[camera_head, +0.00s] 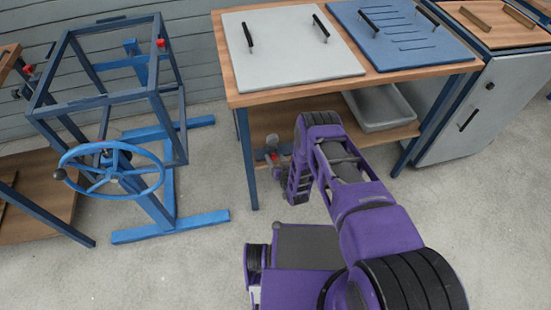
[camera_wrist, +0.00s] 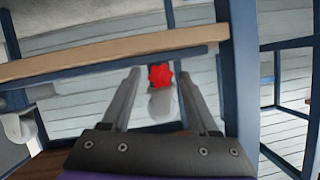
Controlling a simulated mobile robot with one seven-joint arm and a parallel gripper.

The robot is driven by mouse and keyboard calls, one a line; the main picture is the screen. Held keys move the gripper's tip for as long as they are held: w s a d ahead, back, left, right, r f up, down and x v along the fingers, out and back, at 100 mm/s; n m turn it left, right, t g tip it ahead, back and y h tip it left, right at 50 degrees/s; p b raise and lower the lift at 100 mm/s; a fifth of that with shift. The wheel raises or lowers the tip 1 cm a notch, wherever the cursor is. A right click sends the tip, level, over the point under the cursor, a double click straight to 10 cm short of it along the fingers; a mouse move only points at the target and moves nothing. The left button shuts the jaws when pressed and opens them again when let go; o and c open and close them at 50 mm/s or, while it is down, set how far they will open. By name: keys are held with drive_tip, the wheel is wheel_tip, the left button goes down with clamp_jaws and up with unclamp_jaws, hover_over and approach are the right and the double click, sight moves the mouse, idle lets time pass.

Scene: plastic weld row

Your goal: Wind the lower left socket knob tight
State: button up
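A red star-shaped knob (camera_wrist: 160,76) shows in the wrist view, straight ahead between my fingertips, with a rounded grey part just below it. My gripper (camera_wrist: 159,82) is open, its two grey fingers on either side of the knob with a visible gap at each side. I cannot tell how far ahead of the fingertips the knob is. In the head view a small red spot (camera_head: 268,157) shows beside my wrist, by the bench's front left leg. My arm partly hides that area, and contact cannot be seen.
The wooden workbench (camera_head: 283,95) carries a grey panel and a blue panel with black handles. A grey bin (camera_head: 381,108) sits on its lower shelf. A blue frame with a handwheel (camera_head: 112,168) stands left. Open concrete floor lies between them.

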clamp_jaws()
drive_tip(key=shift+a+n+t+h, duration=0.3)
drive_tip(key=shift+n+h, duration=0.4)
drive_tip(key=shift+n, duration=0.4)
drive_tip(key=shift+n+h, duration=0.6)
drive_tip(key=shift+n, duration=0.4)
drive_tip(key=shift+o, duration=0.9)
unclamp_jaws()
